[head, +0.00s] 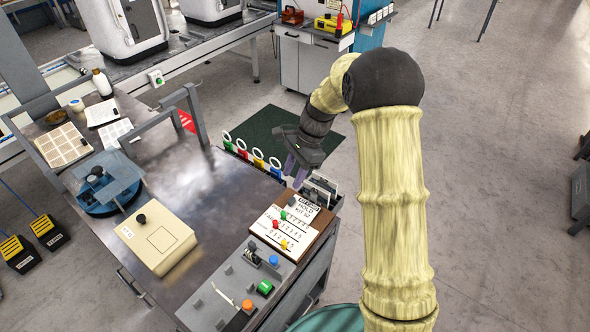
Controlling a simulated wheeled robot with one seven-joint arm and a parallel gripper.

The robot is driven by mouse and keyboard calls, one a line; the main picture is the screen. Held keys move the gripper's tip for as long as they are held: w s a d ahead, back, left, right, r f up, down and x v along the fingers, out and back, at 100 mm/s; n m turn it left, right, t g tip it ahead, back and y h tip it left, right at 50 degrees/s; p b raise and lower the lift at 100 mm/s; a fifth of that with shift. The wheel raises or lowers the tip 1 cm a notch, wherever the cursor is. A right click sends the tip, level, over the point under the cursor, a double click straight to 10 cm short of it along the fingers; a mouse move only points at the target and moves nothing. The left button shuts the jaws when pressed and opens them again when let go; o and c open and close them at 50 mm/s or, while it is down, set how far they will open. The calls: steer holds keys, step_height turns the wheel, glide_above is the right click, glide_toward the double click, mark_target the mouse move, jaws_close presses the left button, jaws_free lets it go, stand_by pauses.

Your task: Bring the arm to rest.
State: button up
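My arm (391,190) rises at the right of the head view in a pale yellow ribbed sleeve with a dark cap at its bend. It folds over to the left and reaches down to my gripper (293,173). The gripper points down near the right edge of the workbench, above the white hold-kit board (290,222) and to the right of the colored ring tags. Its purple-grey fingers are small and partly hidden by the dark gripper body, so their opening is unclear. I see no object between them.
The metal bench (186,172) carries a beige box (156,239), a blue round fixture (104,190) and a grey control panel (236,291) with colored buttons. Ring tags (258,155) line its far edge. A dark green mat (270,135) lies behind; open floor (490,180) extends right.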

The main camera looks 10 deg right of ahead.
steer(key=shift+d+r, duration=0.15)
steer(key=shift+r, duration=0.3)
steer(key=s+d+r+n+t+h+p, duration=0.2)
steer(key=s+d+r+n+p, duration=0.1)
steer(key=s, duration=0.7)
steer(key=s+d+r+n+t+h+p, duration=0.2)
steer(key=s+d+r+n+p, duration=0.2)
steer(key=s+d+r+n, duration=0.2)
steer(key=s+r+n, duration=0.2)
steer(key=s+n, duration=0.1)
steer(key=n, duration=0.1)
steer(key=shift+s, duration=0.4)
steer(key=shift+r, duration=0.1)
